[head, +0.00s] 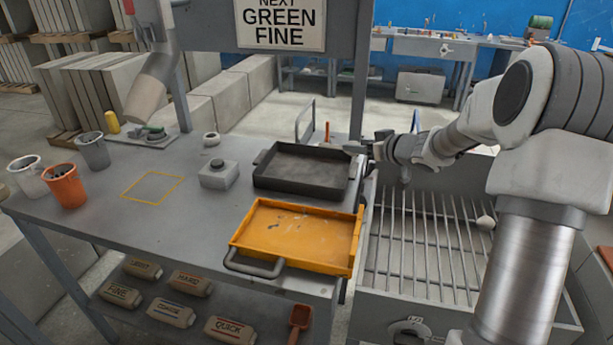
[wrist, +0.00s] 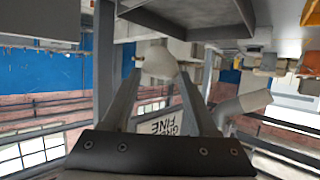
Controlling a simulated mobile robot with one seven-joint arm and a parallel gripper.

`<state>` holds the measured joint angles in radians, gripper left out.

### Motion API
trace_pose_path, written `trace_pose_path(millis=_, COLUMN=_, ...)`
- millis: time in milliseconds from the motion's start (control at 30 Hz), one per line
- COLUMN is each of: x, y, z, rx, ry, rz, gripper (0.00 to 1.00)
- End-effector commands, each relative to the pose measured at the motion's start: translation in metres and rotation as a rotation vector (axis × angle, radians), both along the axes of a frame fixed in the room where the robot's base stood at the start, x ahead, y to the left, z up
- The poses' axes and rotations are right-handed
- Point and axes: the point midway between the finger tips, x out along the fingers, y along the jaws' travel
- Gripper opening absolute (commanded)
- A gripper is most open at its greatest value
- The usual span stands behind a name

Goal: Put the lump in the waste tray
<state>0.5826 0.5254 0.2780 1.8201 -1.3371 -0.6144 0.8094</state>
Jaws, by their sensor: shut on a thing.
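My gripper (head: 362,147) is at the right edge of the dark tray in the head view. In the wrist view my gripper (wrist: 160,73) is shut on a pale grey lump (wrist: 160,62), held between the fingertips. In the head view the lump is too small to make out clearly. A dark grey tray (head: 262,183) stands on the table, empty. An orange tray (head: 298,262) with a handle lies in front of it, with small pale specks inside. No label shows which one is the waste tray. The dark tray also shows at the top of the wrist view (wrist: 190,14).
A grey box (head: 218,176) with a dark knob stands left of the dark tray. Cups (head: 64,187) stand at far left. A dark post (head: 361,75) rises behind my gripper.

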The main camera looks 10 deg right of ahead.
Motion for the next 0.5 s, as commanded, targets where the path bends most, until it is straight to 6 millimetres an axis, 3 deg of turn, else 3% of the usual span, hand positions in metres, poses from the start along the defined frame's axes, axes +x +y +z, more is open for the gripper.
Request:
trace_pose_path(millis=167, x=0.015, y=0.011, z=-0.014, rx=0.002, ry=0.001, rz=0.002, gripper=0.0)
trace_pose_path(millis=500, x=0.064, y=0.069, z=-0.06, rx=0.002, ry=0.0, rz=0.002, gripper=0.0)
